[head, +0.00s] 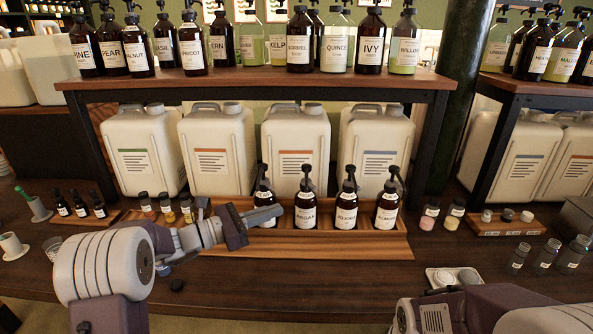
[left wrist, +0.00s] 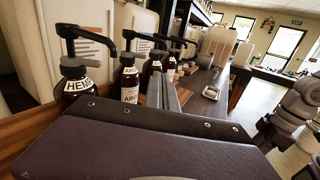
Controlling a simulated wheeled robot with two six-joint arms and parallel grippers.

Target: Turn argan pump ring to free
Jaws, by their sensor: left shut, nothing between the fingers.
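The argan pump bottle (head: 305,214) is dark brown with a white label and a black pump head. It stands upright second from left in the wooden tray (head: 345,245), and it also shows in the left wrist view (left wrist: 129,88). A pale band circles its neck; the ring's setting is too small to read. My left gripper (head: 272,213) is shut and empty, in front of the hemp bottle (left wrist: 74,88) and just left of the argan bottle. In the left wrist view its fingers (left wrist: 163,95) reach up near the argan bottle. My right gripper is out of view.
The jojoba bottle (head: 346,212) and another pump bottle (head: 387,208) stand right of the argan bottle. Large white canisters (head: 296,150) line up behind the tray under a shelf (head: 260,85). The dark counter in front of the tray is mostly clear.

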